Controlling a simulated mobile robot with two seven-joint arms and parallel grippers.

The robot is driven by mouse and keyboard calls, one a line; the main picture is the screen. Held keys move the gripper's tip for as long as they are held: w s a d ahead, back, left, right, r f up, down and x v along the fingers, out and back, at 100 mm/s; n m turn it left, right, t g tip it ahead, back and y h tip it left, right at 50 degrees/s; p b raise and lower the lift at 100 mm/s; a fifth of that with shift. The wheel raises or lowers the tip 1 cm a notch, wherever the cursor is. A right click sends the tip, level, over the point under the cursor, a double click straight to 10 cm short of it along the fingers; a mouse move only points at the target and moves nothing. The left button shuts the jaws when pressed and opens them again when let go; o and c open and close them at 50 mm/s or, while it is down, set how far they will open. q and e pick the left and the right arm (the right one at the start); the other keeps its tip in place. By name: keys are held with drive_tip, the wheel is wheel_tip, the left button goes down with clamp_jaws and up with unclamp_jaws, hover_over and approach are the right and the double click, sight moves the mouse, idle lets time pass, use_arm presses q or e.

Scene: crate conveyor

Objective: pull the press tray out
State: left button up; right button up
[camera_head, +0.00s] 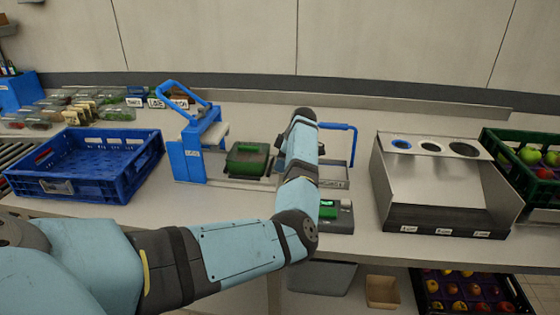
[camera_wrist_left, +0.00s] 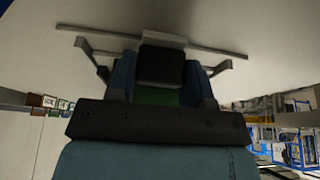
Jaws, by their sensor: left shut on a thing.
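The blue press (camera_head: 188,152) stands on the counter with its lever handle raised. Its pale press tray (camera_head: 240,183) lies low at the press's right side, with a green container (camera_head: 247,158) on it. My left arm reaches across from the left, and my left gripper (camera_head: 279,158) is at the right end of the tray, largely hidden behind my forearm. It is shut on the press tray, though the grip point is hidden. In the left wrist view, the fingers (camera_wrist_left: 160,82) show dark and close up, with green between them.
A blue crate (camera_head: 130,178) stands left of the press. A device with a blue bar handle (camera_head: 338,128) and a small green-topped unit (camera_head: 335,212) are partly behind my arm. A metal sorting chute (camera_head: 436,190) and a green fruit crate (camera_head: 515,172) stand to the right.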

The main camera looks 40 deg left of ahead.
use_arm(q)
drive_tip(key=shift+w+d, duration=0.45)
drive_tip(key=shift+d, duration=0.25)
drive_tip(key=shift+w+d, duration=0.4)
drive_tip(key=shift+d, duration=0.35)
drive_tip(key=o, duration=1)
drive_tip(key=shift+o, duration=1.4)
drive_tip(key=shift+w+d, duration=0.15)
drive_tip(key=shift+r, duration=0.25)
drive_tip(key=v, duration=1.3)
drive_tip(key=shift+r+p, duration=0.25)
drive_tip(key=shift+p, duration=0.05)
